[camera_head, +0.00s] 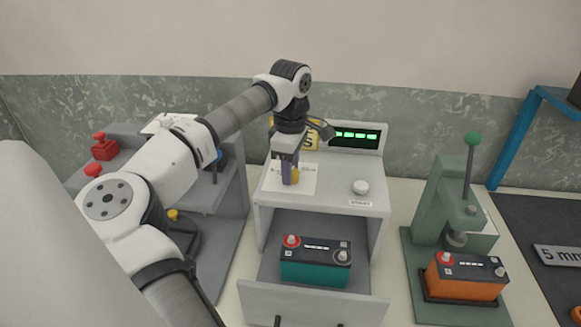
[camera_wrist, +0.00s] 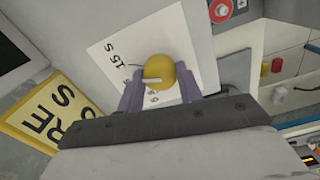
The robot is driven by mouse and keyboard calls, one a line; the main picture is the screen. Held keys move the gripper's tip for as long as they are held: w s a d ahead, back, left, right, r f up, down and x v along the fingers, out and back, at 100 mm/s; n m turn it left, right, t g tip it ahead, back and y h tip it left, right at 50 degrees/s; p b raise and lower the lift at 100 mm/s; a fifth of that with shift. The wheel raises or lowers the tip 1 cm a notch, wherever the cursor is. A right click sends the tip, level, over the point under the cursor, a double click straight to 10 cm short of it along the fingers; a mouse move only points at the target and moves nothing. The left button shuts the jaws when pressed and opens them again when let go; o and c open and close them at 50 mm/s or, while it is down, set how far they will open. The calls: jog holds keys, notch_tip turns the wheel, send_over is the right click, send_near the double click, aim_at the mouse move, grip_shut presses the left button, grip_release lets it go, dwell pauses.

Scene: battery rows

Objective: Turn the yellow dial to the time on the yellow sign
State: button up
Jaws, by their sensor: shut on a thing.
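The yellow dial (camera_wrist: 168,66) sits on a white scale card (camera_wrist: 106,50) on top of the grey machine. In the wrist view my gripper (camera_wrist: 160,76) has one finger on each side of the dial, shut on it. A white mark on the dial points left in that view. The scale shows "15 S"; other marks are partly covered by the fingers. In the head view my gripper (camera_head: 290,178) stands over the card and mostly hides the dial. The yellow sign (camera_wrist: 40,112) is cut off in the wrist view and partly behind my arm in the head view (camera_head: 313,137); its time is not readable.
The machine (camera_head: 264,215) has a lit green display (camera_head: 357,135), a white button (camera_head: 360,187) and an open drawer (camera_head: 262,297) holding a teal battery (camera_head: 315,267). A green press (camera_head: 445,195) with an orange battery (camera_head: 466,284) stands right. A grey stand with red knobs (camera_head: 104,150) is left.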

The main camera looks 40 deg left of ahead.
jog(key=shift+m, duration=1.1)
jog(key=o, duration=1)
notch_tip(320, 180, up, 14)
jog(key=shift+f+b, duration=0.1)
jog(key=shift+b, duration=0.9)
